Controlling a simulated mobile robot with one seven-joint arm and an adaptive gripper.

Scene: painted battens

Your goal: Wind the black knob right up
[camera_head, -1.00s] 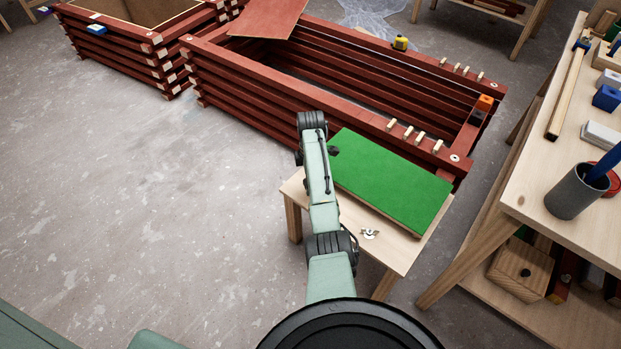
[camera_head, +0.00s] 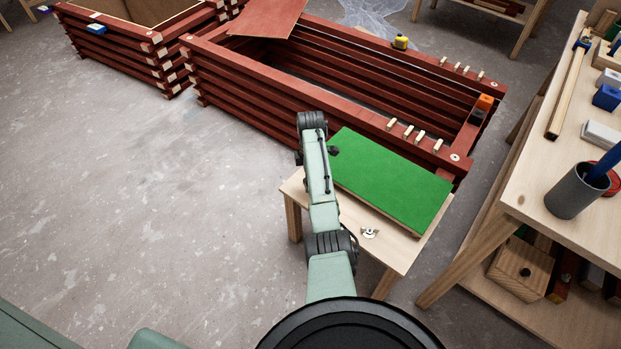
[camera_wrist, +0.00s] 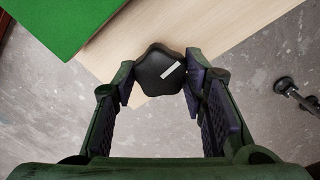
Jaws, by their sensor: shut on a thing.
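The black knob (camera_wrist: 158,69) is a rounded, lobed knob with a white mark on its top, in the wrist view at the corner of the pale wooden bench top (camera_wrist: 190,30). My gripper (camera_wrist: 160,80) has one finger on each side of the knob and is shut on it. In the head view my arm hides the knob and the gripper. The small bench (camera_head: 390,246) shows there with a green board (camera_head: 385,180) lying on it. A metal wing nut (camera_head: 369,232) sits on the bench top near the board.
Red batten frames (camera_head: 300,75) stand behind the bench, with several light pegs on the rail. A workbench (camera_head: 535,185) at the right carries a grey cup (camera_head: 577,190) and blocks. The grey floor (camera_head: 130,220) at the left is clear.

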